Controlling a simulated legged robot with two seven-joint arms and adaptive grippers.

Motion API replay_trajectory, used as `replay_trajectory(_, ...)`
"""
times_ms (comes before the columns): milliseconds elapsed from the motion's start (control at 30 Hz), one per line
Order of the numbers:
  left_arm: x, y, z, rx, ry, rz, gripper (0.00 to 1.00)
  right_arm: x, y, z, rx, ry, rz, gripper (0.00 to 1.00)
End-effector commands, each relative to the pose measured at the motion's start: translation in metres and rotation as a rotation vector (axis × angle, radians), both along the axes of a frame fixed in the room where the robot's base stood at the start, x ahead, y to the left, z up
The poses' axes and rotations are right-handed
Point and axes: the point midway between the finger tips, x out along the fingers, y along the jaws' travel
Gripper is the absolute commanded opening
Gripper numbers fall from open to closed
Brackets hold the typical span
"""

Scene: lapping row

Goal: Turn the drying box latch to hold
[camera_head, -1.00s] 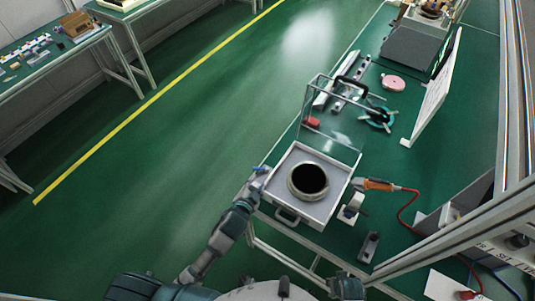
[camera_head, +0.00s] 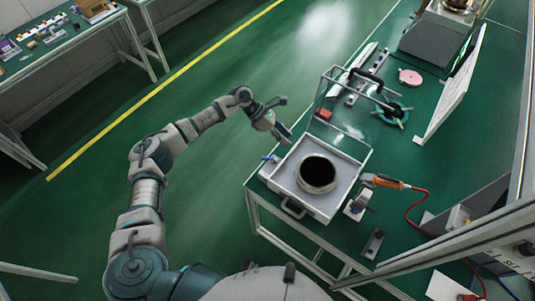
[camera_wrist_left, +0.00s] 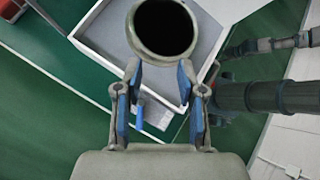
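The drying box (camera_head: 333,208) is a white open-topped tray with its clear lid (camera_head: 340,133) raised, on the green table. A dark-mouthed round pot (camera_head: 316,174) sits in it. A small blue lever (camera_head: 270,158), which looks like the latch, is at the box's left side. In the left wrist view the blue lever (camera_wrist_left: 140,115) shows between my fingers in the picture, on a pale bracket beside the box; contact cannot be told. My left gripper (camera_head: 284,132) is above and beyond the lever, with its fingers apart and empty (camera_wrist_left: 157,80). My right gripper is not in view.
An orange-handled tool (camera_head: 383,182) with a red cable lies right of the box. A teal-hubbed clamp (camera_head: 392,112), metal rails (camera_head: 362,80) and a pink disc (camera_head: 410,77) lie behind it. A white panel (camera_head: 451,90) stands at right. Floor left of the table is clear.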

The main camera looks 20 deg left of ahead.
Motion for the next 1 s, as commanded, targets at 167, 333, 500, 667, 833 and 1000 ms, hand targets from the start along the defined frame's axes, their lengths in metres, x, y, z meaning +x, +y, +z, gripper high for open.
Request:
replay_trajectory(167,0.013,0.106,0.019,0.317,0.005,-0.084,0.39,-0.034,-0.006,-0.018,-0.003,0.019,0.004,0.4)
replay_trajectory(333,0.011,0.131,0.021,0.396,0.026,-0.106,0.39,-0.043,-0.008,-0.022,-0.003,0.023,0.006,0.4)
replay_trajectory(500,0.007,0.118,-0.002,0.396,0.028,-0.11,0.39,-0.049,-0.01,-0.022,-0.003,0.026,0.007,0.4)
replay_trajectory(667,0.002,0.101,-0.036,0.394,0.028,-0.109,0.39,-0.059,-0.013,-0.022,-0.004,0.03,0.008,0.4)
replay_trajectory(833,-0.003,0.086,-0.074,0.39,0.029,-0.108,0.39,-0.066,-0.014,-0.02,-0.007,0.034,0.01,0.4)
replay_trajectory(1000,-0.006,0.072,-0.106,0.39,0.028,-0.108,0.39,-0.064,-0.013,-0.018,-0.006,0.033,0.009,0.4)
